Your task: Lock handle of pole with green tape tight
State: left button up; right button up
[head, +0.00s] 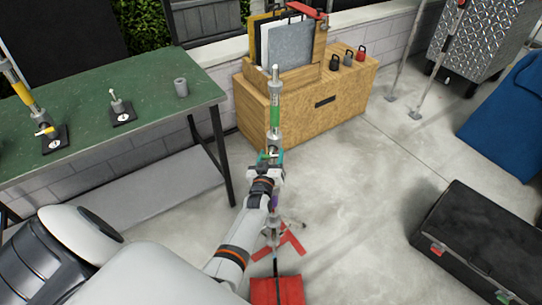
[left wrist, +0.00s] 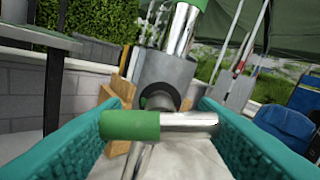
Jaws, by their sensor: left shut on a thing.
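The pole with green tape (head: 275,117) stands upright in front of the wooden cabinet, on a stand with red feet (head: 290,243). My left gripper (head: 270,156) is at the pole's clamp, with its teal fingers on both sides. In the left wrist view, the handle (left wrist: 187,119) is a bar with a green left end and a silver right end. It lies across between the two fingers, in front of the grey collar (left wrist: 167,75). The left gripper is shut on this handle. My right gripper is not in view.
A green table (head: 150,115) at left holds a pole with yellow tape (head: 22,92) and small metal parts. The wooden cabinet (head: 300,110) stands behind the pole. A red bag (head: 277,290) lies near its foot. A black case (head: 470,245) is at right, with clear floor between.

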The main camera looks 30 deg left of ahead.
pick_arm(q)
jog(key=shift+m, duration=0.6)
jog(key=o, duration=1)
jog(key=p+v, duration=0.6)
jog(key=v, duration=0.6)
